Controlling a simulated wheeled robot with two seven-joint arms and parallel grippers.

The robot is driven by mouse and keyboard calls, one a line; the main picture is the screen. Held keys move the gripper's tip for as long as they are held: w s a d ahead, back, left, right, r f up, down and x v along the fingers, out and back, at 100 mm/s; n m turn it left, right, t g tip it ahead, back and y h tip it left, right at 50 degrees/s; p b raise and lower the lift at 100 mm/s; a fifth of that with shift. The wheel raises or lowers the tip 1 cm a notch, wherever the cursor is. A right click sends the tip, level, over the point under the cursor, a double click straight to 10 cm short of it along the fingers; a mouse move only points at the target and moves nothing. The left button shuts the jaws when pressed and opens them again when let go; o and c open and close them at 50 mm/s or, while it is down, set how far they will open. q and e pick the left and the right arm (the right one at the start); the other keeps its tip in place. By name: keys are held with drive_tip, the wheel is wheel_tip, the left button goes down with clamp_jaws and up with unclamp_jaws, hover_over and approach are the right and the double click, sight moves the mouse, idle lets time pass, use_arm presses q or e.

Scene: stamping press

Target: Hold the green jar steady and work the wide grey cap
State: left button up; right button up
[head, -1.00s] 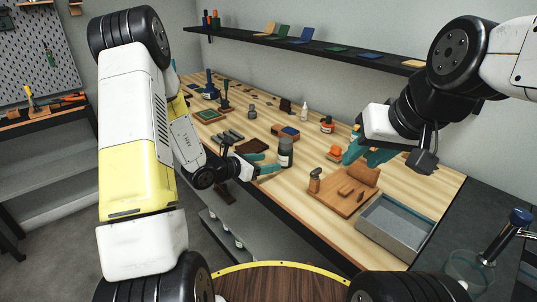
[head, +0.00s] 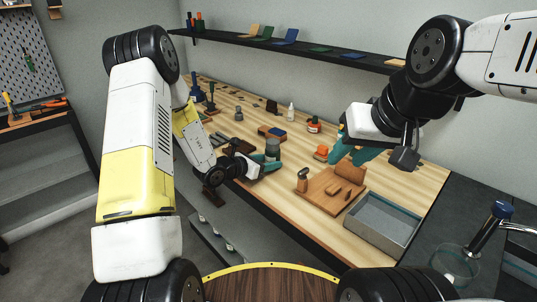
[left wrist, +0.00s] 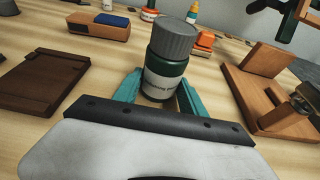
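The green jar (left wrist: 164,76) stands upright on the bench with its wide grey cap (left wrist: 174,38) on top. In the head view the jar (head: 272,149) is partly hidden by my left gripper. My left gripper (left wrist: 160,88) is low at the jar, with one teal finger on each side of its lower body. It looks open, with a narrow gap at the left finger; contact on the right side is unclear. My right gripper (head: 353,151) hangs above the bench to the right of the jar, apart from it. Its teal fingers look spread and empty.
A wooden board with blocks (head: 323,200) and a grey tray (head: 378,222) are to the right. A dark brown tray (left wrist: 40,84) lies left of the jar. A wooden block with a blue pad (left wrist: 100,24) and an orange-capped item (left wrist: 204,42) stand behind.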

use_arm(q)
clamp_jaws()
idle(1.0)
drive_tip(key=o, duration=0.6)
unclamp_jaws()
clamp_jaws()
idle(0.4)
idle(0.3)
